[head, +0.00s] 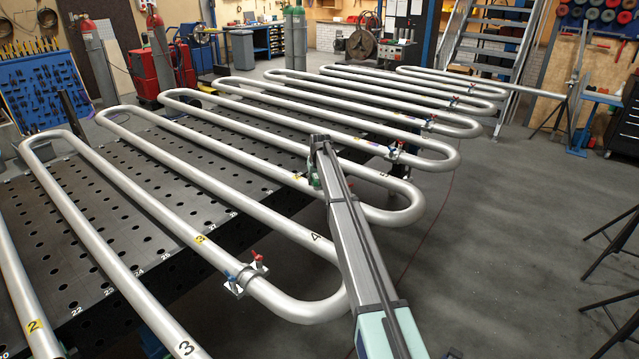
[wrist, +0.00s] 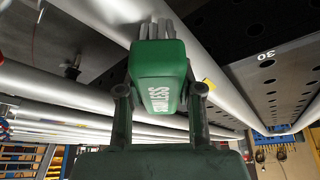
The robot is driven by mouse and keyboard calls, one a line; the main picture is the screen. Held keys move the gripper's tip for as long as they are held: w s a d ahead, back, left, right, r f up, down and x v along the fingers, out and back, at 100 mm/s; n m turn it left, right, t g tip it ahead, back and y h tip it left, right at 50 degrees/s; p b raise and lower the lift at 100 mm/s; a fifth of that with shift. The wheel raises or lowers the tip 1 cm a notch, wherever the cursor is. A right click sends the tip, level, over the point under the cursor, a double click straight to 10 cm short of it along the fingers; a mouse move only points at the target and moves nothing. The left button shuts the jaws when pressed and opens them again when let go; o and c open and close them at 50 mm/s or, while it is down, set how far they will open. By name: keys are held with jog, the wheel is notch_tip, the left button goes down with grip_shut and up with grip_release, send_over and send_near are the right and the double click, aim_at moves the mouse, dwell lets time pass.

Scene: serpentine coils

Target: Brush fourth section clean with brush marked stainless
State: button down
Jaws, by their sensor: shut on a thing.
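The coil is a long silver serpentine pipe. A black 4 marks its fourth section (head: 300,230), which shows no clear dirt in the head view. My gripper (wrist: 160,90) is shut on a green brush (wrist: 158,72) whose visible lettering ends in "NLESS"; the first letters are hard to read. Its grey bristles (wrist: 155,28) point to the top of the wrist view, and pipe runs behind it. In the head view, the brush (head: 315,179) is a small green patch under my arm's end, behind the 4. I cannot tell whether the bristles touch pipe.
The coil lies over a dark perforated table (head: 140,240). Clamps with red and blue handles stand on the pipe at the front bend (head: 246,272) and farther back (head: 398,152). Black tripod legs (head: 610,290) stand at right. The grey floor (head: 500,240) between is mostly open.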

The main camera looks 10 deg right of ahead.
aim_at(305, 180)
jog(key=w+a, duration=0.3)
jog(key=w, duration=0.1)
jog(key=shift+a, duration=0.4)
jog(key=shift+s+f+b, duration=0.2)
jog(key=shift+b, duration=0.3)
jog(key=shift+s+d+r, duration=0.15)
jog(key=shift+s+d, duration=0.85)
jog(key=shift+d, duration=0.05)
jog(key=s+d, duration=0.5)
jog(key=shift+s+d, duration=0.1)
jog(key=shift+s, duration=0.1)
jog(key=shift+s+d+r, duration=0.1)
jog(key=shift+d+r, duration=0.05)
jog(key=shift+r, duration=0.05)
notch_tip(305, 180, up, 8)
jog(key=p, duration=0.1)
jog(key=shift+p, duration=0.4)
